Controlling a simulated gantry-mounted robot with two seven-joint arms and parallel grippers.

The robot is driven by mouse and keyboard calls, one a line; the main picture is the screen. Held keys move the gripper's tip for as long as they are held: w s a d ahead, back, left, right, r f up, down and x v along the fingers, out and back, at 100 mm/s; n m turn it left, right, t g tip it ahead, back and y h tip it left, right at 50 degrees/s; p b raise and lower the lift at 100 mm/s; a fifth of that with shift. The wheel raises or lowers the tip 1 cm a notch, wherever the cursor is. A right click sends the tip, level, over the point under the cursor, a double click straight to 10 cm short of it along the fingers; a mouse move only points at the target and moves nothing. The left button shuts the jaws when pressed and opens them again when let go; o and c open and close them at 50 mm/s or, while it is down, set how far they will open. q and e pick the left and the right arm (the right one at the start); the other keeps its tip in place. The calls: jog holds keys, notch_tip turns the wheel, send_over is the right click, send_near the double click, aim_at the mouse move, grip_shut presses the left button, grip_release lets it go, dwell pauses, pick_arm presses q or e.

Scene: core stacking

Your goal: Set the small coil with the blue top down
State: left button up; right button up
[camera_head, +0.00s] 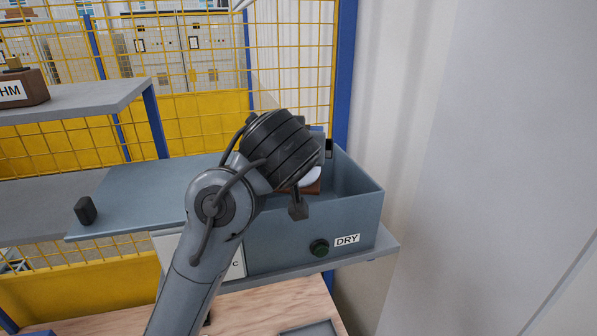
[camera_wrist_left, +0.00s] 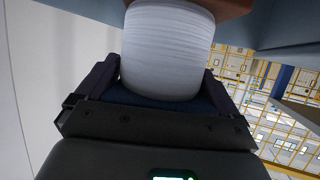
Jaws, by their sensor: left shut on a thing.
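The small coil (camera_wrist_left: 168,45) is a white winding. In the left wrist view its dark blue end faces my left gripper (camera_wrist_left: 160,78) and a brown end is at the far side. My left gripper is shut on it, one finger on each side. In the head view my left wrist hides most of the coil; part of the white winding (camera_head: 311,178) and the brown end show beside it, over the open blue-grey box (camera_head: 355,215) labelled DRY. I cannot tell whether the coil touches the box floor. My right gripper is in neither view.
A flat blue-grey panel (camera_head: 125,205) with a black knob (camera_head: 86,210) adjoins the box on the left. A brown block (camera_head: 25,92) stands on the upper left shelf. A yellow mesh fence (camera_head: 200,65) is behind.

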pick_arm(q)
jog(key=shift+f+p, duration=0.6)
jog(key=shift+f, duration=1.75)
jog(key=shift+f+b, duration=0.45)
jog(key=shift+f, duration=0.25)
jog(key=o, duration=1.5)
jog(key=shift+f, duration=0.1)
jog(key=shift+c, duration=0.2)
